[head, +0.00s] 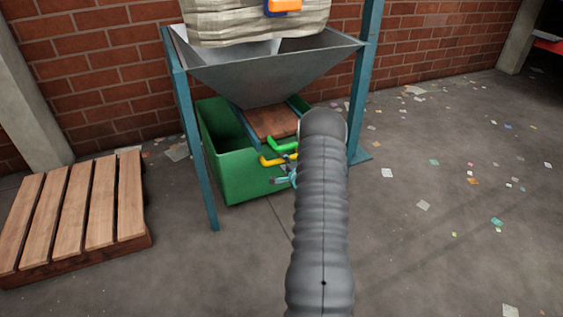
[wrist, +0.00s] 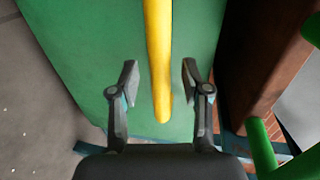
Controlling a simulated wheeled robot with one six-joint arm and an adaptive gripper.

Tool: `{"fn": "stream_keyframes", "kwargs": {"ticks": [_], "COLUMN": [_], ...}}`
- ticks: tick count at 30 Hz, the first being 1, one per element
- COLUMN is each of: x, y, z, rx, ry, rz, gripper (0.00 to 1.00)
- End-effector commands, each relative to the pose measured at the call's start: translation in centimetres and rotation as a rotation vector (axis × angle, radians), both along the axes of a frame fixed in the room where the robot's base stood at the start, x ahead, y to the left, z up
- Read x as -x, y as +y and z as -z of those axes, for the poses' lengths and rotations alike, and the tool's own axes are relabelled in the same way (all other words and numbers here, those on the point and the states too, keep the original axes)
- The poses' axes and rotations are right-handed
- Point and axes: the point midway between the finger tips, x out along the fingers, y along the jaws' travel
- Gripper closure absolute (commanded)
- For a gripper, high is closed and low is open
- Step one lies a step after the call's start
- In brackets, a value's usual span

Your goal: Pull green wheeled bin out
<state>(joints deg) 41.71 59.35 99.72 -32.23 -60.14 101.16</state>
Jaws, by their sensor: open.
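The green bin (head: 232,172) stands under a grey hopper, between the legs of a blue-green frame. Its wheels do not show. In the wrist view its green wall (wrist: 90,45) lies behind my gripper. A yellow handle bar (head: 272,160) is at the bin's front right. In the wrist view the yellow bar (wrist: 158,50) runs down between the fingers of my gripper (wrist: 160,78), which is open, with a gap on each side of the bar. In the head view my arm hides most of my gripper and the bin's right side.
A green handle (head: 283,146) sits just above the yellow one, beside a brown board (head: 272,122). The hopper (head: 270,72) hangs above, and frame legs (head: 196,150) stand close on both sides. A wooden pallet (head: 85,210) lies left. The floor in front is clear; scraps litter the right.

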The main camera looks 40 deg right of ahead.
Motion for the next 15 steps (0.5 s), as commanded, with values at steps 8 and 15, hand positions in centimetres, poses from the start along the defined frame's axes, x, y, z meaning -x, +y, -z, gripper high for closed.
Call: {"fn": "stream_keyframes", "kwargs": {"ticks": [8,15], "x": [-2.0,-2.1], "y": [-0.5,-0.5], "z": [0.4,0.4], "rx": [0.001,0.0], "ry": [-0.001,0.0], "rz": [0.0,0.0], "gripper": [0.53,0.53]}}
